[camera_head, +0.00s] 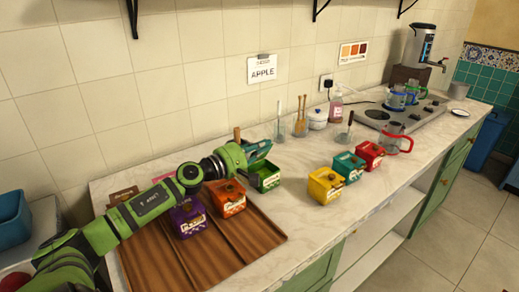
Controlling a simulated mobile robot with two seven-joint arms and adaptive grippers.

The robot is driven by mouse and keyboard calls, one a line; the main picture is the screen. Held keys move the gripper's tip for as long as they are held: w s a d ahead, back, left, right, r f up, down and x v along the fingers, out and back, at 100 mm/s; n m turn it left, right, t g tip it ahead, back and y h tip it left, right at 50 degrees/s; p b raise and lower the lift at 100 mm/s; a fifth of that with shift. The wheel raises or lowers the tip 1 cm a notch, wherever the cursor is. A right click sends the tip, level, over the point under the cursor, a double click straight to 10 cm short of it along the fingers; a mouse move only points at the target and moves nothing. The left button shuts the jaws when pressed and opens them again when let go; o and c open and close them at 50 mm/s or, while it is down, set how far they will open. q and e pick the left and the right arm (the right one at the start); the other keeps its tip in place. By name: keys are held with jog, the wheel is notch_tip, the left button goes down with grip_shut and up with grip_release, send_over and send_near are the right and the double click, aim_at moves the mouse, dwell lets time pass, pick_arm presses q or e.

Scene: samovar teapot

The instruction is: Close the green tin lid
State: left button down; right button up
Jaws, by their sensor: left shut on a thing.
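The green tin (268,183) stands at the back right of the brown wooden tray, with a pale label on its front. My left gripper (259,150) reaches in from the left and is just above and behind the green tin. It is shut on the green tin lid, which is mostly hidden by the fingers. The lid looks raised at the back of the tin, and the dark inside of the tin shows below. My right gripper is not in view.
The orange tin (229,200) and purple tin (187,219) stand close by, left of the green tin, on the wooden tray (215,262). Yellow (325,187), teal (348,168) and red (369,155) tins stand to the right. Glasses with utensils are behind. The counter between is clear.

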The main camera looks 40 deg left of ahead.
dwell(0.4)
pick_arm(q)
jog(key=c, duration=1.4)
grip_release()
jog(key=v, duration=1.2)
